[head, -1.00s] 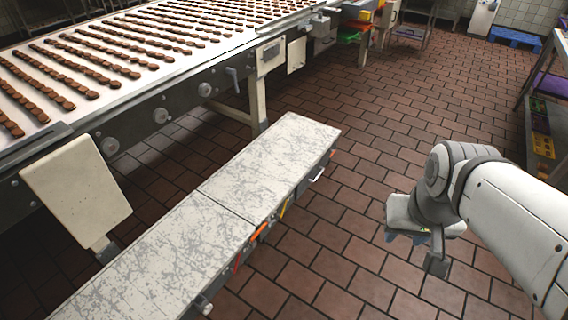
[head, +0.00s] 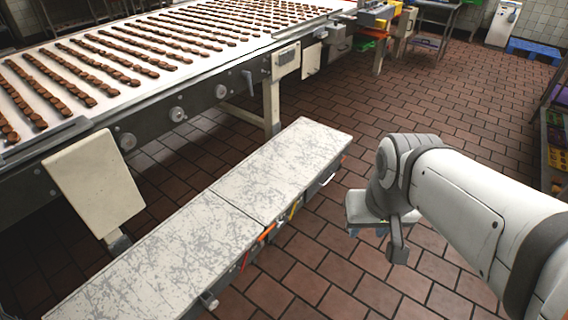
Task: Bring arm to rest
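My arm (head: 455,195) reaches in from the right side of the head view, white with grey joints, bent at a joint over the tiled floor. Its far end, with a grey-white piece and a little blue below, hangs low behind the joint (head: 368,208). My gripper's fingers cannot be made out, and nothing held can be seen. The arm is to the right of the low scratched bench and apart from it in the picture.
A conveyor (head: 215,62) with rows of brown biscuits runs along the left and back. A low white bench (head: 285,160) with handles stands before it. Shelving (head: 552,140) is at the right edge. A blue pallet (head: 535,50) lies far back. Red-brown tiled floor (head: 440,100) is open between.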

